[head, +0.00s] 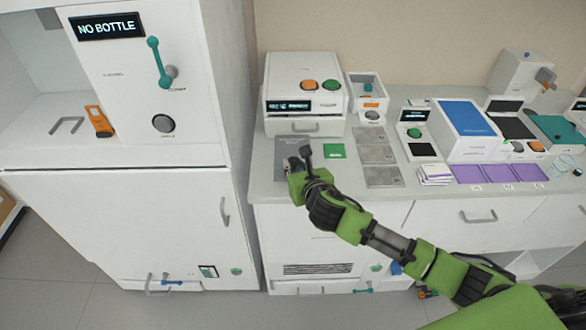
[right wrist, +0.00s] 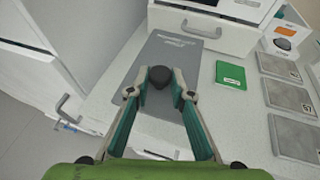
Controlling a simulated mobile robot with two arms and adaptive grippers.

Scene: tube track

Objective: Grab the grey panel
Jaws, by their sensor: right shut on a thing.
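The grey panel (head: 287,147) is a flat dark grey plate with light lettering, lying at the left end of the white counter. It also shows in the right wrist view (right wrist: 182,54), running under the fingers. My right gripper (head: 298,166) is over the panel near the counter's front edge and hides part of it. In the right wrist view its fingers close on a round black knob (right wrist: 159,77), which appears to stand on the panel. Whether the panel is lifted off the counter cannot be told. My left gripper is not in view.
A green card (head: 335,151) and several light grey plates (head: 376,150) lie right of the panel. A white device (head: 305,85) stands behind it. A tall white cabinet (head: 125,215) rises close on the left. Purple mats (head: 500,173) lie farther right.

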